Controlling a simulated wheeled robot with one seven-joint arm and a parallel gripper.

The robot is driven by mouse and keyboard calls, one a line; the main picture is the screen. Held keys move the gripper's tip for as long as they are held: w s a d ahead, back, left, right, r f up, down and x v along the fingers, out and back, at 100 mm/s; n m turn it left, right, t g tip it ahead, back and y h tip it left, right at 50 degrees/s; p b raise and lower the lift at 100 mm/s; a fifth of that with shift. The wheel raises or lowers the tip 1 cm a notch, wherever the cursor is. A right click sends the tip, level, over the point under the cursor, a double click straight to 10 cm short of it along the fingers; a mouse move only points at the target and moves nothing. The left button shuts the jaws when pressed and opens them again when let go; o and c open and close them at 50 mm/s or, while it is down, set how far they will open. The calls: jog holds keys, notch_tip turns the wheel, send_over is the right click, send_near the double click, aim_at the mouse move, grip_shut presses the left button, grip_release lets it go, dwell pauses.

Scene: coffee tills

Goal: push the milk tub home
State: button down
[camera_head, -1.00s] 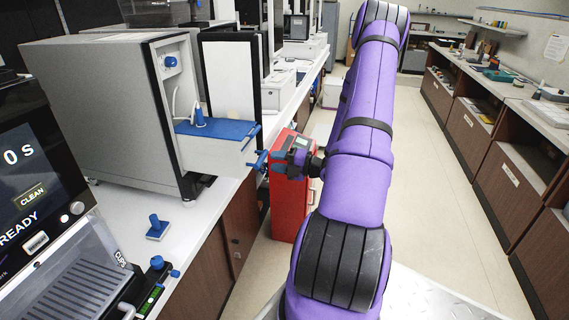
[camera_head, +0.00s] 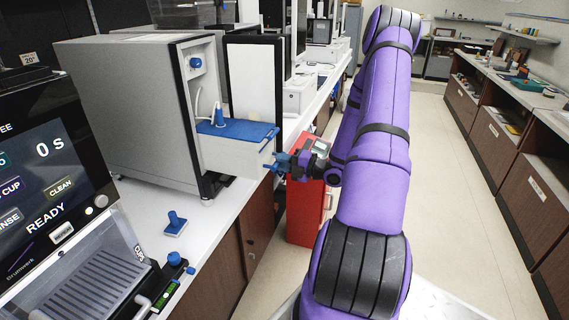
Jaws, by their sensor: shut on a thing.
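The milk tub (camera_head: 228,155) is a pale box with a blue lid (camera_head: 235,130). It sticks well out of the open grey milk cooler (camera_head: 125,115), at left of centre. A blue spout (camera_head: 219,117) with a thin pale hose stands on the lid. My gripper (camera_head: 285,162) is at the tub's outer end, its blue fingers shut on the tub's handle (camera_head: 272,165). The fingers hide most of the handle. The cooler's door (camera_head: 255,80) stands open behind the tub.
A coffee machine (camera_head: 45,175) with a lit screen stands at left. A blue tamper (camera_head: 175,222) lies on the white counter (camera_head: 150,205) in front of the cooler. A red cabinet (camera_head: 305,210) stands on the floor below my gripper. The aisle floor (camera_head: 440,190) at right is clear.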

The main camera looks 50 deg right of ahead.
jog(key=shift+x, duration=5.15)
jog(key=c, duration=1)
grip_release()
jog(key=shift+w+a+r, duration=0.1)
jog(key=shift+o, duration=0.4)
jog(key=shift+a, duration=0.1)
jog(key=v, duration=1.1)
jog(key=shift+d, duration=0.35)
